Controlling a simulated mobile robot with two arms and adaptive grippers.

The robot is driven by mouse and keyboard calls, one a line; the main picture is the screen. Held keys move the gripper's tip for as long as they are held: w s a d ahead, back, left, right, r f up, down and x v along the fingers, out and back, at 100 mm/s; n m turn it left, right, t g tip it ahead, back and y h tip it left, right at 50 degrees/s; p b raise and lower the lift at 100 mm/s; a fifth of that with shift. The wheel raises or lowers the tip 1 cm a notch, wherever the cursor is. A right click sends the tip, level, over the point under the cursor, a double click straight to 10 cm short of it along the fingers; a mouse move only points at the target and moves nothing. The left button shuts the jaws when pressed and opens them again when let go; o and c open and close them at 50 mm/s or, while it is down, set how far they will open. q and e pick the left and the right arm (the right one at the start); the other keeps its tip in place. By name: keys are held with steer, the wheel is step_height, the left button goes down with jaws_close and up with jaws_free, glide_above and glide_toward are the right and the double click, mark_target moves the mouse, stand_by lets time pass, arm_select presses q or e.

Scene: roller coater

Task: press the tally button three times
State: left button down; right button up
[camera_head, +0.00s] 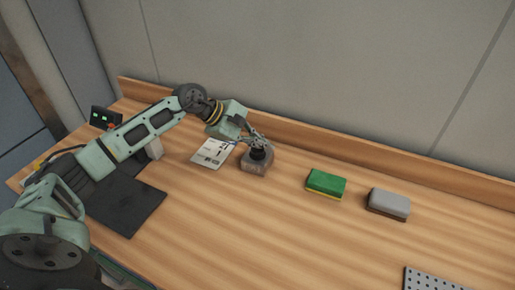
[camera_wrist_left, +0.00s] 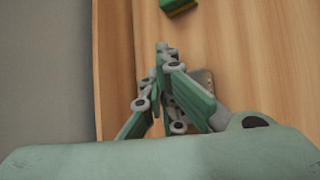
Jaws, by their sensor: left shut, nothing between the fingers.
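The tally button is probably the dark round knob (camera_head: 258,153) on a small grey-brown block (camera_head: 256,167) near the back of the bench. My left gripper (camera_head: 262,143) is shut and empty, its fingertips at or just above the knob in the head view. I cannot tell whether they touch it. In the left wrist view the closed fingers (camera_wrist_left: 163,48) show over the wood, and a bit of the block (camera_wrist_left: 206,80) shows beside them; the knob is hidden there. My right gripper is not in view.
A printed card (camera_head: 208,157) lies left of the block. A green sponge (camera_head: 326,184) and a grey-topped brush or block (camera_head: 388,204) lie to the right. A small display with green lights (camera_head: 104,117) stands back left. A black mat (camera_head: 130,210) lies front left. The front middle is clear.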

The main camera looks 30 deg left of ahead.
mark_target(260, 152)
arm_select(q)
steer(key=shift+f+b, duration=0.35)
steer(key=shift+f, duration=0.05)
steer(key=shift+r, duration=0.1)
stand_by(0.4)
steer(key=shift+r+p, duration=0.35)
steer(key=shift+r, duration=0.6)
step_height(260, 152, up, 5)
steer(key=shift+r+p, duration=0.1)
steer(key=shift+p, duration=0.85)
steer(key=shift+s+f, duration=0.1)
steer(key=shift+f, duration=0.1)
